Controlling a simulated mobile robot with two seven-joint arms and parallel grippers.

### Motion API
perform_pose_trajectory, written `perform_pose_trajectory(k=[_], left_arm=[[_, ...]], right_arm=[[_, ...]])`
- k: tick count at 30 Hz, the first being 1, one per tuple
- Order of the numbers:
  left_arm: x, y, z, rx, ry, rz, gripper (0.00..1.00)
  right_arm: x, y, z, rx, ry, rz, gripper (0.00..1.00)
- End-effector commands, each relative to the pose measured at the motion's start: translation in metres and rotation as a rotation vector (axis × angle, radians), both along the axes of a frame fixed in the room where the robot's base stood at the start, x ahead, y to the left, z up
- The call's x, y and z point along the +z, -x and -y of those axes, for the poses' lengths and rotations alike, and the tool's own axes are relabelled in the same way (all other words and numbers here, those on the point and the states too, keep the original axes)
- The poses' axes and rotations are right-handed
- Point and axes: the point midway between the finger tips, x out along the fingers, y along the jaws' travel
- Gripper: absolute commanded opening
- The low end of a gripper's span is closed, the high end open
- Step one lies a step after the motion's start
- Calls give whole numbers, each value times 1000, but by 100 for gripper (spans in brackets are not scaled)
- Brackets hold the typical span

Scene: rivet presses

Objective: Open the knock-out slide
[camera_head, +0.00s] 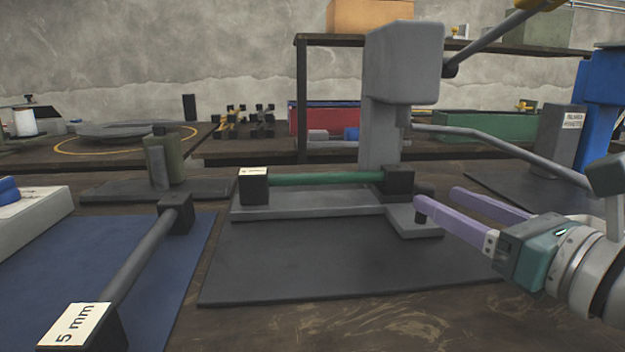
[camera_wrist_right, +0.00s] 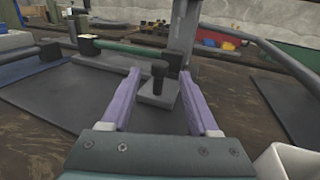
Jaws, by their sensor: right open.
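The grey press (camera_head: 381,120) stands upright on a dark mat. At its foot is a flat grey slide plate (camera_head: 418,228) with a black upright knob (camera_head: 423,203); this looks like the knock-out slide. My right gripper (camera_head: 438,198) reaches in from the right with its lilac fingers apart, one finger partly overlapping the knob. In the right wrist view the knob (camera_wrist_right: 158,73) shows between the two open fingertips (camera_wrist_right: 160,72), touching neither visibly. I cannot tell whether it is fully between them or just beyond. My left gripper is not in view.
A green rod (camera_head: 315,179) with black end blocks lies across the press base. A grey rod (camera_head: 140,250) with a "5 mm" block lies on a blue mat (camera_head: 165,285). A long grey lever (camera_head: 505,145) passes behind my right gripper. The dark mat's front (camera_head: 330,265) is clear.

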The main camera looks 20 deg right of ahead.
Motion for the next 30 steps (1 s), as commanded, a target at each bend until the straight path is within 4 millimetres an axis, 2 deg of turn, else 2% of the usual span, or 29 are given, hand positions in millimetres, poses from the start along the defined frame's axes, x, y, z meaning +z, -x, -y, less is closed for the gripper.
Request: perform_pose_trajectory(k=[6,13,18,26,30], left_arm=[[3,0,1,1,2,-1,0],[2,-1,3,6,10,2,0],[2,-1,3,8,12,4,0],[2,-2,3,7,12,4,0],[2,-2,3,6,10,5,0]], right_arm=[[2,-38,-3,-3,-3,4,61],[0,-67,-5,-2,-3,2,61],[0,-75,-6,0,-3,1,61],[0,-76,-6,0,-4,0,61],[0,-76,-6,-1,-4,1,47]])
